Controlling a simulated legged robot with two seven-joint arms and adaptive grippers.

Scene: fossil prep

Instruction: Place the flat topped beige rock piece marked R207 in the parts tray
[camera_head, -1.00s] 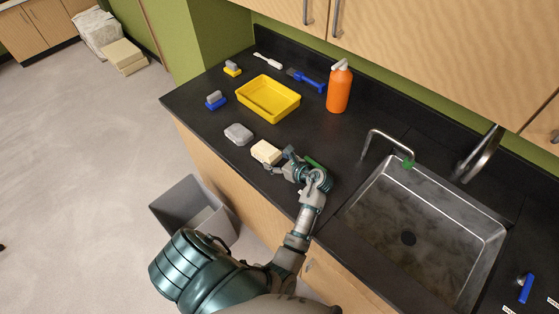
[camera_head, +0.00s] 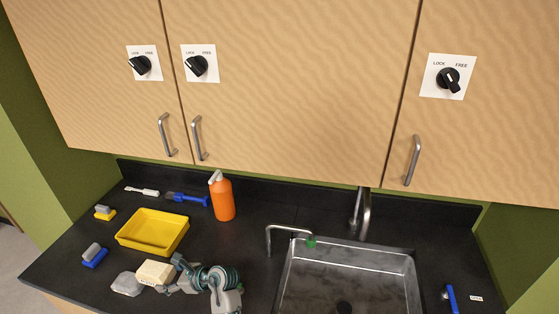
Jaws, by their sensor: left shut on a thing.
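The beige flat-topped rock piece (camera_head: 155,272) is on the black counter at the lower left of the head view. No R207 mark can be read at this size. My left gripper (camera_head: 172,276) is at its right side, shut on it. Whether the rock is lifted off the counter cannot be told. The yellow parts tray (camera_head: 153,232) stands behind the rock and looks empty. A grey rock (camera_head: 127,284) lies just left of the beige piece. My right gripper is not in view.
An orange bottle (camera_head: 222,197) stands right of the tray. A blue brush (camera_head: 187,198) and a white-handled tool (camera_head: 142,191) lie behind it. Two small blocks, yellow-grey (camera_head: 105,212) and blue-grey (camera_head: 95,255), lie left. A steel sink (camera_head: 350,275) is right. Cabinets (camera_head: 290,80) hang above.

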